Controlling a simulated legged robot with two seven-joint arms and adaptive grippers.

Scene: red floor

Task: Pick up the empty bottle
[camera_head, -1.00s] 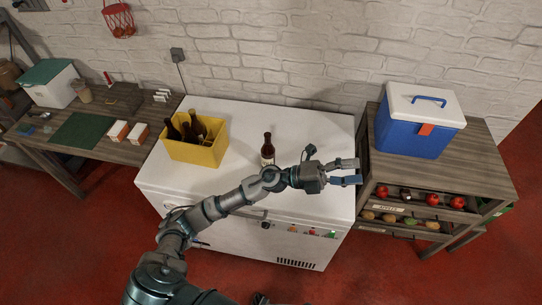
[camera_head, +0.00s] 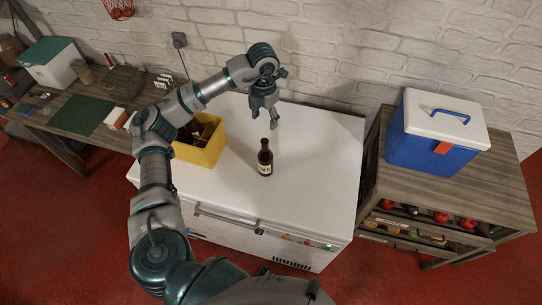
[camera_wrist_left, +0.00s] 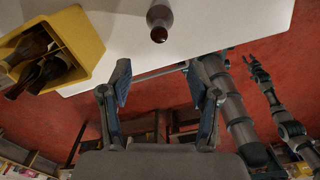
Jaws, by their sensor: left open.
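A brown bottle (camera_head: 265,157) with a pale label stands upright on the white freezer top (camera_head: 315,150). Its contents cannot be told. It also shows at the top of the left wrist view (camera_wrist_left: 160,20). My left gripper (camera_head: 264,120) is open and empty, above and behind the bottle, pointing down. Its spread fingers (camera_wrist_left: 158,76) are apart from the bottle in the wrist view. A yellow crate (camera_head: 208,153) with brown bottles stands left of the bottle, partly hidden by my left arm. My right gripper (camera_wrist_left: 255,68) shows small in the wrist view with its fingers apart.
A wooden shelf unit (camera_head: 510,190) on the right carries a blue cooler (camera_head: 430,155) with a white lid. A wooden bench (camera_head: 45,105) stands on the left. A white brick wall (camera_head: 330,50) is behind. The freezer top right of the bottle is clear.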

